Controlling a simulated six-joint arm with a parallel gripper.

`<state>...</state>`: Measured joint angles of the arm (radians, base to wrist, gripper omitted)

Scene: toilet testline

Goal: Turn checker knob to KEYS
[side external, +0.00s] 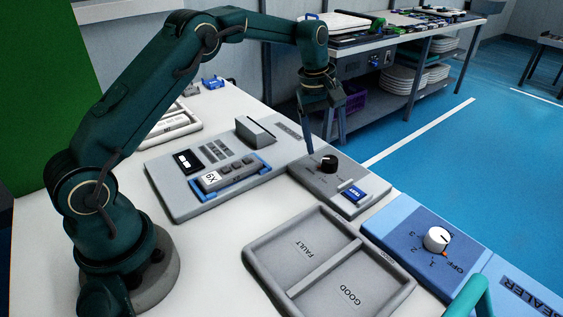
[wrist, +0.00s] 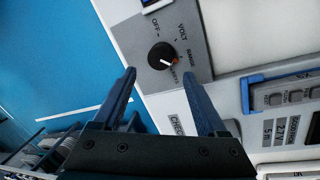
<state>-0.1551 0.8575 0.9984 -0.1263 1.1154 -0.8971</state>
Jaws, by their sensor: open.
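The checker knob is black and round with a white pointer mark; it stands on a grey checker panel in the side view (side external: 329,160) and near the top middle of the wrist view (wrist: 161,55). In the wrist view its pointer aims down and right, towards a small label that I cannot read clearly. OFF and VOLT are printed on the far side, with another label at right. My gripper (side external: 325,146) is open and empty above the knob. In the wrist view the fingertips (wrist: 159,77) are spread, just short of the knob in the picture, apart from it.
A FAULT/GOOD tray (side external: 262,262) lies in front. A blue panel with a white knob (side external: 436,239) is at right.

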